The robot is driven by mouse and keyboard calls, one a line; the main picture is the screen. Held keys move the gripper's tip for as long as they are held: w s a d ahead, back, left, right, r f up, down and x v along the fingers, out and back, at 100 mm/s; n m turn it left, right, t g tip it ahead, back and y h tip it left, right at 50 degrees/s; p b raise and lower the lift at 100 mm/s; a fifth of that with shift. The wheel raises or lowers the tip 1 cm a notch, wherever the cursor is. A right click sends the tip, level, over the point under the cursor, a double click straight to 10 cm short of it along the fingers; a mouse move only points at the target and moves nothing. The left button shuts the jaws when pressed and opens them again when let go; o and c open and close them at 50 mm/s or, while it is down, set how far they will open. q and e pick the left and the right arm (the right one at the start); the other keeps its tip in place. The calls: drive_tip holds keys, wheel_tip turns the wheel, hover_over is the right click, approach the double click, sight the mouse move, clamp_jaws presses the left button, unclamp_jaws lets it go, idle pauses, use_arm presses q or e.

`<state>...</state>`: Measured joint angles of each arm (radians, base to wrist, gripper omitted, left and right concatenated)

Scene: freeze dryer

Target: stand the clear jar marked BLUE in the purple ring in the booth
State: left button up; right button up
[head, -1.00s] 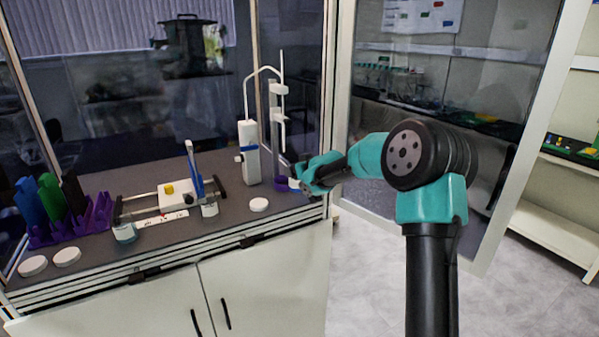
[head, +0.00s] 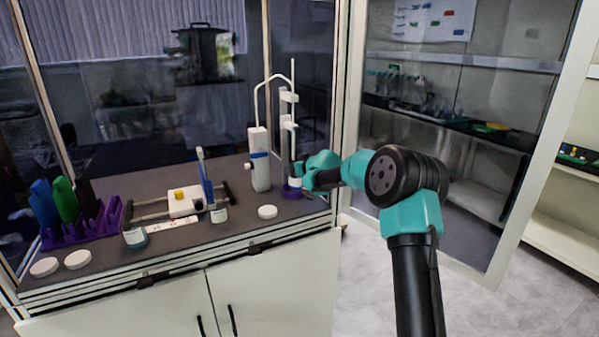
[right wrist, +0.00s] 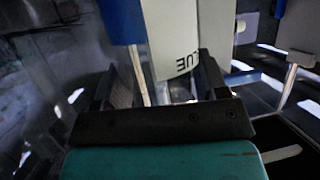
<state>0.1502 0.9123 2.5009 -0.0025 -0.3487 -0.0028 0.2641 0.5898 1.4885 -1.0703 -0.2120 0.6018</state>
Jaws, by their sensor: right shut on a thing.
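The clear jar marked BLUE (head: 294,183) is at the stand at the back right of the booth bench. Its white label (right wrist: 172,40) with the letters "UE" fills the middle of the right wrist view. My right gripper (head: 302,178) is shut on the jar, reaching it from the right. The purple ring (head: 291,193) lies at the stand's foot, directly under the jar in the head view. I cannot tell whether the jar rests in it or is held just above. My left gripper is not in view.
A white lid (head: 267,212) lies in front. Other jars, a purple rack (head: 82,232) and more lids are further left. The booth frame is close on the right.

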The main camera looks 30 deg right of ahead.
drive_tip(key=shift+w+d, duration=0.1)
drive_tip(key=shift+w, duration=1.35)
drive_tip(key=shift+f, duration=1.65)
idle(0.6)
drive_tip(key=o, duration=1.1)
drive_tip(key=shift+o, duration=0.2)
drive_tip(key=v, duration=1.7)
drive_tip(key=shift+s, duration=0.25)
